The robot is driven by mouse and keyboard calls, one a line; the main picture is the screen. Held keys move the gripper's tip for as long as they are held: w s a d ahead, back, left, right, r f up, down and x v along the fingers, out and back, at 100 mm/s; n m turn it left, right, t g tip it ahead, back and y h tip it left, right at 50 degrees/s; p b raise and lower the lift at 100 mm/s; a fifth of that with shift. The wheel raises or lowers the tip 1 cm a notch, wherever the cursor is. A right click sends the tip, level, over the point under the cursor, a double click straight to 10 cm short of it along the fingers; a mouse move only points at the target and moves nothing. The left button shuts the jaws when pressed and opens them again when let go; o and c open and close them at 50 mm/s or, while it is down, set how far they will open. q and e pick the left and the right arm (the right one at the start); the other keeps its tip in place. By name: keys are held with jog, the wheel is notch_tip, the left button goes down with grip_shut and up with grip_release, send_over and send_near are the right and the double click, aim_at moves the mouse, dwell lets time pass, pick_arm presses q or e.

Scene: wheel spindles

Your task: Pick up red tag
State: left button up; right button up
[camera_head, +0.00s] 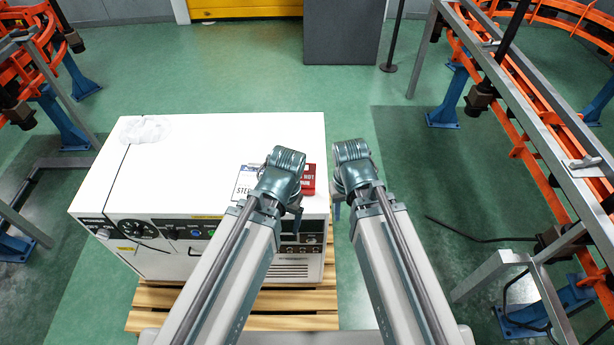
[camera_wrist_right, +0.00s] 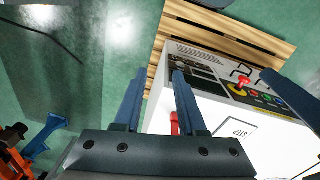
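The red tag (camera_head: 308,180) lies on top of a white cabinet (camera_head: 215,150), near its right edge, beside a white card (camera_head: 243,182) with dark print. My left gripper (camera_head: 297,214) hangs in front of it and my wrist hides part of it. My right gripper (camera_head: 337,208) is just right of the cabinet's edge, apart from the tag. In the right wrist view, its two fingers (camera_wrist_right: 158,98) stand apart with nothing held. A piece of the red tag (camera_wrist_right: 175,123) shows beside one finger. The left gripper's opening is not clear.
The cabinet stands on a wooden pallet (camera_head: 235,322); its front carries knobs and a red switch (camera_wrist_right: 243,82). A crumpled clear wrap (camera_head: 146,131) lies at its back left. Orange and grey racks (camera_head: 540,110) stand right, with more at left. Green floor lies between.

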jog(key=w+d+r+p, duration=0.2)
jog(key=d+r+p, duration=0.1)
jog(key=r, duration=0.2)
pick_arm(q)
notch_tip(320, 180, up, 6)
jog(key=r+p, duration=0.1)
jog(key=p, duration=0.1)
pick_arm(e)
jog(key=r+n, duration=0.1)
jog(key=n, duration=1.4)
send_over(305, 188)
pick_arm(q)
notch_tip(305, 188, down, 9)
jog(key=b, duration=0.9)
pick_arm(e)
jog(key=shift+y, duration=0.3)
jog(key=f, duration=0.8)
jog(key=shift+w+d+f, duration=0.15)
jog(key=shift+w, duration=0.05)
pick_arm(q)
jog(key=shift+f, duration=0.15)
pick_arm(e)
notch_tip(305, 188, down, 5)
jog(key=b, duration=0.5)
jog(key=shift+s+f, duration=0.1)
jog(key=shift+f, duration=0.05)
pick_arm(q)
notch_tip(305, 188, down, 5)
jog(key=shift+f, duration=0.1)
